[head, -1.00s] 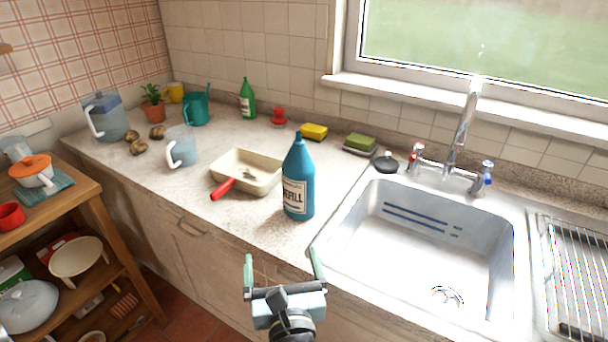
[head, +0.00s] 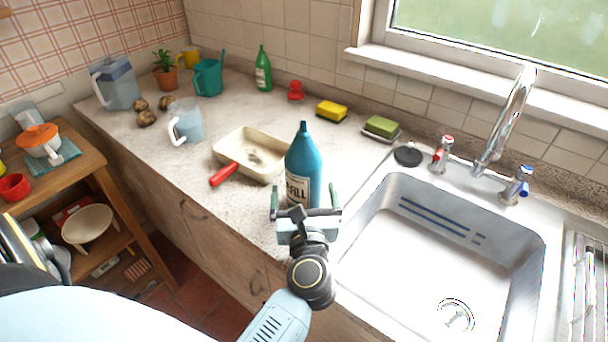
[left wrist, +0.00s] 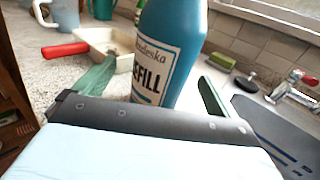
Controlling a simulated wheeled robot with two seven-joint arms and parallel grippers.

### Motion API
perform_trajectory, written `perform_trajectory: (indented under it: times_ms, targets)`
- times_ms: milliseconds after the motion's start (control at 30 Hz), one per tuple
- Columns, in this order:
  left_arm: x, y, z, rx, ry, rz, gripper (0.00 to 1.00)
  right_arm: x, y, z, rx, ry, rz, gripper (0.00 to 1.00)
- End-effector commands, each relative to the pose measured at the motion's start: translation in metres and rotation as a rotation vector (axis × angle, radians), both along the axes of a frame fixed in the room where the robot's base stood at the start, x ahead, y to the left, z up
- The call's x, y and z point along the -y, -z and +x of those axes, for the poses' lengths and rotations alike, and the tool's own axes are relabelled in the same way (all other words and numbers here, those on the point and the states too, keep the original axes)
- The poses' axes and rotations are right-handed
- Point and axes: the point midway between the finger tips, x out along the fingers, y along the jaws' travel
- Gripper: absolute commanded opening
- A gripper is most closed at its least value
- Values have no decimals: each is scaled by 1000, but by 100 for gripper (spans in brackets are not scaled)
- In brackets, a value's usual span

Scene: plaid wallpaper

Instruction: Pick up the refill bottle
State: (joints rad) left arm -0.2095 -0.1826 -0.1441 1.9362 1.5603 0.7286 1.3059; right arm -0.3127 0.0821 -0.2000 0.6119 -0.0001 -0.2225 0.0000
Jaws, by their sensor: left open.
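The blue refill bottle (head: 304,165) stands upright on the counter near its front edge, just left of the sink. Its white label reads "REFILL" in the left wrist view (left wrist: 170,50). My left gripper (head: 305,197) is open at the lower part of the bottle. In the left wrist view its green fingers (left wrist: 155,90) show on either side of the bottle, which stands between or just beyond them; I cannot tell how deep. The bottle's base is hidden behind the gripper. My right gripper is not in view.
A cream dish (head: 243,147) with a red-handled tool (head: 223,174) lies left of the bottle. The sink (head: 440,250) is to the right. A clear jug (head: 186,122), yellow sponge (head: 332,111) and green sponge (head: 381,126) stand farther back. A wooden shelf (head: 90,180) is at left.

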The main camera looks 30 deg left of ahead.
Motion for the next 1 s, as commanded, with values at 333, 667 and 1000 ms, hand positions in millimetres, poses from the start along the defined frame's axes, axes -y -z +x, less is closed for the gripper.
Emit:
perform_trajectory:
  times_ms: [333, 667, 1000]
  targets:
    - [-23, 1, 36, 0, 0, 4, 96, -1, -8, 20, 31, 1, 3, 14]
    - [-30, 3, 45, -1, 0, 0, 96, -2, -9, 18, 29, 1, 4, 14]
    - [-30, 2, 45, -1, 0, 0, 58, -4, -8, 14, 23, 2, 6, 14]
